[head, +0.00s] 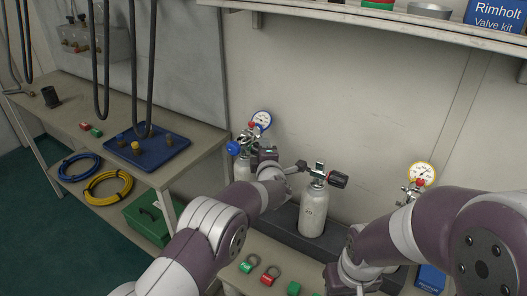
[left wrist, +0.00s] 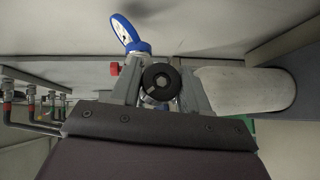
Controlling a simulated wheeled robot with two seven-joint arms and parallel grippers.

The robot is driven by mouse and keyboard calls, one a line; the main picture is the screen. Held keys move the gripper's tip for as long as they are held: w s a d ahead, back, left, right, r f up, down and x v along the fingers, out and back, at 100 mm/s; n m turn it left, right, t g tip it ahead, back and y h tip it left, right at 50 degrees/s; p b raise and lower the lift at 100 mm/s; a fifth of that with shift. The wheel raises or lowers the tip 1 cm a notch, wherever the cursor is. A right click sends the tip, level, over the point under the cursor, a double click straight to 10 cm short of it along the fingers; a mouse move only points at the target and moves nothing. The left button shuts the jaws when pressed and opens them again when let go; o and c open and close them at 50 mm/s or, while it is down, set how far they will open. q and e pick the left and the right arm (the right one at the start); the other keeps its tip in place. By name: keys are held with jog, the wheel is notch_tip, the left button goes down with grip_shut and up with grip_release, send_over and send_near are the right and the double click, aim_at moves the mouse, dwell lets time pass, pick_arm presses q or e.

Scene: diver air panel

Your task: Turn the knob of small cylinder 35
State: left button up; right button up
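The left small cylinder (head: 244,168) is white, with a blue-rimmed gauge (head: 262,119) and a blue knob (head: 233,147); my left arm partly hides it. My left gripper (head: 268,154) is at its valve. In the left wrist view its fingers flank a round black knob (left wrist: 161,81), with little or no gap; contact is unclear. The white cylinder body (left wrist: 245,89) and blue gauge (left wrist: 131,34) also show there. I cannot read number 35 on any cylinder.
A right-hand valve with a yellow gauge (head: 421,174) stands behind my right arm. A shelf (head: 400,20) overhangs the cylinders. Small red and green parts (head: 268,278) lie in front. A bench (head: 70,110) with a blue tray (head: 150,145) stands left.

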pick_arm(q)
jog(key=o, duration=0.3)
jog(key=s, duration=0.4)
jog(key=s+r, duration=0.1)
jog(key=s, duration=0.3)
jog(key=s+d+r+b, duration=0.1)
jog(key=s, duration=0.3)
jog(key=shift+s, duration=0.25)
